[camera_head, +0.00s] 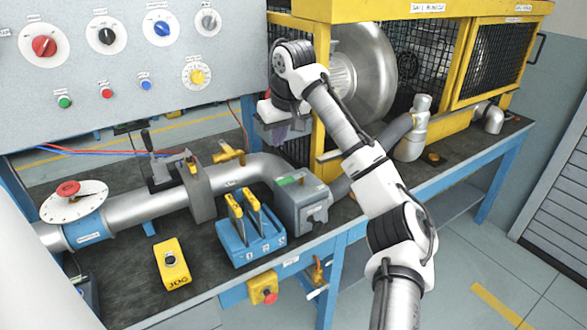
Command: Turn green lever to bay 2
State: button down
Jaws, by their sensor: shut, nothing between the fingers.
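I cannot make out a clearly green lever. A small green patch (288,181) shows on top of the grey box (303,205) on the duct, and a dark knob or handle (317,214) is on that box's front. My gripper (284,132) is shut and empty, above and behind the grey box, in front of the yellow frame. Its fingertips are small and dim, and it appears apart from the box.
A metal duct (140,208) runs along the bench (120,290), with a red-knobbed round plate (70,198) at left. A yellow button box (172,262) stands in front. The control panel (110,60) rises at back left, the yellow blower housing (440,100) at right. My arm crosses the right side.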

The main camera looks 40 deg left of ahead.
aim_at(285, 181)
jog(key=shift+s+a, duration=0.1)
jog(key=p+x, duration=0.2)
jog(key=x, duration=0.8)
jog(key=shift+f+p, duration=0.1)
jog(key=shift+p, duration=0.25)
jog(key=d, duration=0.1)
jog(key=s+d+p, duration=0.1)
jog(key=d, duration=0.1)
jog(key=shift+r, duration=0.2)
jog(key=shift+s+d+f, duration=0.15)
jog(key=shift+s+d, duration=0.05)
jog(key=shift+d, duration=0.2)
